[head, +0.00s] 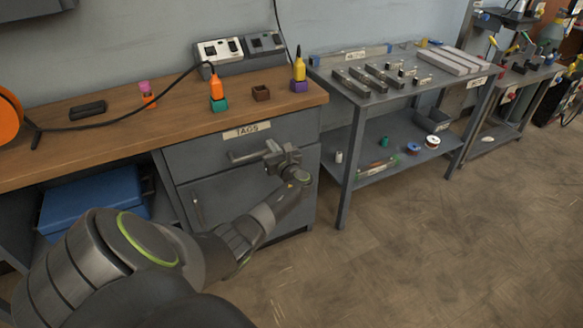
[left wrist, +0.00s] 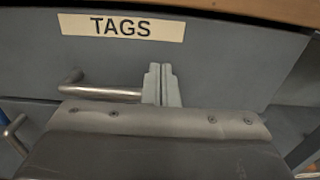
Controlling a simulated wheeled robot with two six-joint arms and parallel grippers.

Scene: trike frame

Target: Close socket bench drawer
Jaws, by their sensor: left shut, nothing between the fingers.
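The grey drawer (head: 215,150) labelled TAGS sits under the wooden bench top; its front fills much of the left wrist view (left wrist: 230,60). I see no drawer interior, and its front looks about flush with the cabinet. Its bar handle (head: 245,156) also shows in the left wrist view (left wrist: 105,92). My left gripper (head: 272,150) is at the drawer front, at the right end of the handle. In the left wrist view its fingers (left wrist: 162,85) are together and empty, pointing at the front; contact cannot be told. My right gripper is not in view.
The bench top (head: 170,135) carries a socket box (head: 240,52), coloured bottles and a black cable. A blue box (head: 95,203) sits under the bench at left. A metal table (head: 385,105) stands to the right. The floor (head: 400,250) at right is clear.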

